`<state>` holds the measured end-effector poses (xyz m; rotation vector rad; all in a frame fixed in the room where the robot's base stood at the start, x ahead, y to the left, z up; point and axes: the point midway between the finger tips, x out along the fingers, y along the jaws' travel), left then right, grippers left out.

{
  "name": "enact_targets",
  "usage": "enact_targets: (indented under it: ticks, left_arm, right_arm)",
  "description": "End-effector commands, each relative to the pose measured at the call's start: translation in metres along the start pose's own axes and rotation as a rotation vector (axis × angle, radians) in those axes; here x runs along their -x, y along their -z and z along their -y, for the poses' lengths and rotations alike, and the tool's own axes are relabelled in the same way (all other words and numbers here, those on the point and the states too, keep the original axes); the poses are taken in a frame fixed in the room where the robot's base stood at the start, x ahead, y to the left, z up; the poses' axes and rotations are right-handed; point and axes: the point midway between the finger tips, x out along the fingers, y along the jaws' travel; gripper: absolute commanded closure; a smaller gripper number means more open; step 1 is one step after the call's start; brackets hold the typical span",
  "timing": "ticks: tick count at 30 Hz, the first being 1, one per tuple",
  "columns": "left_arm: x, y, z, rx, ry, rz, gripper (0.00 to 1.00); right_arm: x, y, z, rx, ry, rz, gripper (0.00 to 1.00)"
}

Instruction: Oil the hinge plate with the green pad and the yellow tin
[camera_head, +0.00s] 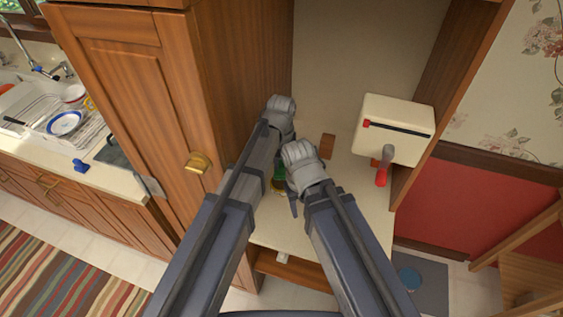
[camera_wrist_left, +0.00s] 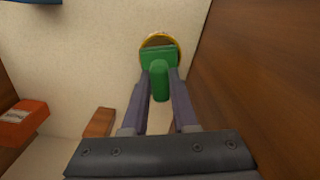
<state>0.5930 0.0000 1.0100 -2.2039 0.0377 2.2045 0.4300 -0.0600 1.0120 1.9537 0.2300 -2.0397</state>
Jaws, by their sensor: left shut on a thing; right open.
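The green pad (camera_wrist_left: 160,80) has a block-like grip, and my left gripper (camera_wrist_left: 159,76) is shut on it. The pad is at the round yellow tin (camera_wrist_left: 177,41) and covers part of its opening; I cannot tell whether they touch. In the head view, the green pad (camera_head: 279,171) and the yellow tin (camera_head: 277,187) show only partly between my arms, and my left fingers are hidden. My right gripper (camera_head: 293,207) is open beside the tin, mostly hidden by its wrist. I cannot make out a hinge plate with certainty.
A brown block (camera_head: 327,146) stands on the pale counter (camera_head: 345,215). A cream box (camera_head: 397,122) with a red-handled tool (camera_head: 383,168) in front is at the right. A tall wooden cabinet (camera_head: 240,60) closes off the left. An orange box-like thing (camera_wrist_left: 22,122) shows in the left wrist view.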

Motion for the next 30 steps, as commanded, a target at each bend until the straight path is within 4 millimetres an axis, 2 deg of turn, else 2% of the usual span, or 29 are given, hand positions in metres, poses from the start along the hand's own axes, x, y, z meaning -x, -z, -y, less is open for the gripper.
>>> enact_targets:
  ticks: [1, 10, 30]
  left_arm:
    - [-0.011, 0.0, 0.0, 0.0, 0.0, 0.0, 1.0]
    - [-0.038, 0.0, 0.0, 0.0, 0.0, 0.0, 1.0]
    - [-0.041, 0.0, 0.0, 0.0, 0.0, 0.0, 1.0]
  right_arm:
    - [-0.011, 0.001, 0.001, 0.0, 0.0, 0.0, 0.5]
    - [-0.038, 0.002, 0.004, -0.001, 0.0, 0.0, 0.5]
    - [-0.041, 0.002, 0.004, -0.002, 0.0, 0.0, 0.5]
